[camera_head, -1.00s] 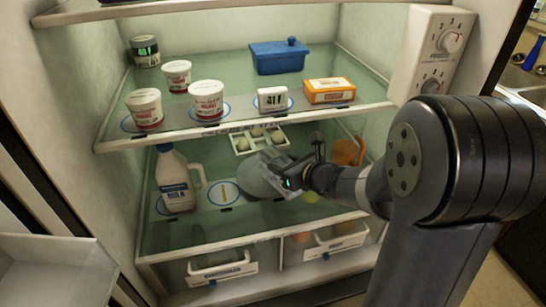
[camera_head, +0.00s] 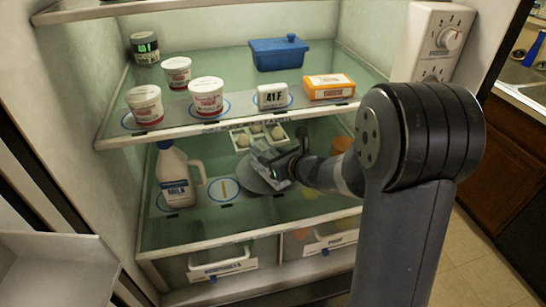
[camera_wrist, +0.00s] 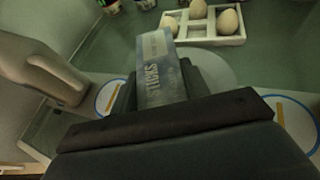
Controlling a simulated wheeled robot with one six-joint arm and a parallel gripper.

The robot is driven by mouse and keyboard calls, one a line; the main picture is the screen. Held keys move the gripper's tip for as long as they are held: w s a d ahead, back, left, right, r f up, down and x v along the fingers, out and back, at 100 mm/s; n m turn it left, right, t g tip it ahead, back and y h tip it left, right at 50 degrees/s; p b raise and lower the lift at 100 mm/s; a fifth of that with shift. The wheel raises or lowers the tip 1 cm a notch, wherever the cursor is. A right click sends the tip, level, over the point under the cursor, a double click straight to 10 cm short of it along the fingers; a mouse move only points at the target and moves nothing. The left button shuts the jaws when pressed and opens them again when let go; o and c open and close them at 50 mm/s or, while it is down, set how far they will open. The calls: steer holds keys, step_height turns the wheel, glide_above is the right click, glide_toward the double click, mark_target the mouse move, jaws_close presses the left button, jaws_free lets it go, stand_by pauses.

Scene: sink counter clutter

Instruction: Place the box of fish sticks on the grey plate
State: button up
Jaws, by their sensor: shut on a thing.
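The box of fish sticks (camera_wrist: 158,70) is between the fingers of my gripper (camera_head: 283,168), which is shut on it. The word "STICKS" shows on its side in the wrist view. In the head view the box (camera_head: 266,155) is small and partly hidden by my gripper. The round grey plate (camera_head: 252,183) lies on the lower fridge shelf, behind and below the box. Its rim also shows in the wrist view (camera_wrist: 222,72). The box is over the plate; I cannot tell whether they touch.
A milk jug (camera_head: 176,178) stands left of the plate. An egg tray (camera_head: 242,143) lies behind it, close to the box. The upper shelf (camera_head: 225,85) overhangs, with tubs, a thermometer, an orange box and a blue container. An orange item (camera_head: 341,145) is at right.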

steer(key=shift+f+b, duration=0.4)
steer(key=shift+b, duration=0.05)
steer(key=o, duration=1.3)
steer(key=shift+r, duration=0.15)
steer(key=shift+r+p, duration=0.65)
steer(key=shift+p, duration=0.35)
steer(key=v, duration=1.2)
steer(key=shift+d+f, duration=0.1)
steer(key=shift+f, duration=0.15)
